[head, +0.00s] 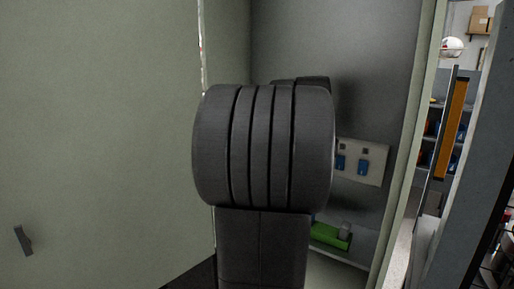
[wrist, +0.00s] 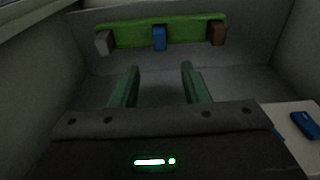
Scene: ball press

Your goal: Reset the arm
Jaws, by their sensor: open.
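My gripper (wrist: 160,67) shows in the wrist view as two green fingers standing apart, with nothing between them. Ahead of the fingertips is a green bar (wrist: 185,32) bearing a grey block (wrist: 104,42), a blue block (wrist: 159,38) and a brown block (wrist: 217,33). The fingers look apart from the bar, though the exact distance is hard to tell. In the head view my own dark arm fills the middle and hides my gripper. Part of the green bar (head: 325,235) and the grey block (head: 345,230) show to the right of the arm.
A white panel (head: 372,172) with blue switches is on the recess's back wall; it also shows at right in the wrist view (wrist: 290,108). A pale green wall (head: 100,120) with a dark handle (head: 23,240) fills the left. Shelves with boxes stand beyond the right edge.

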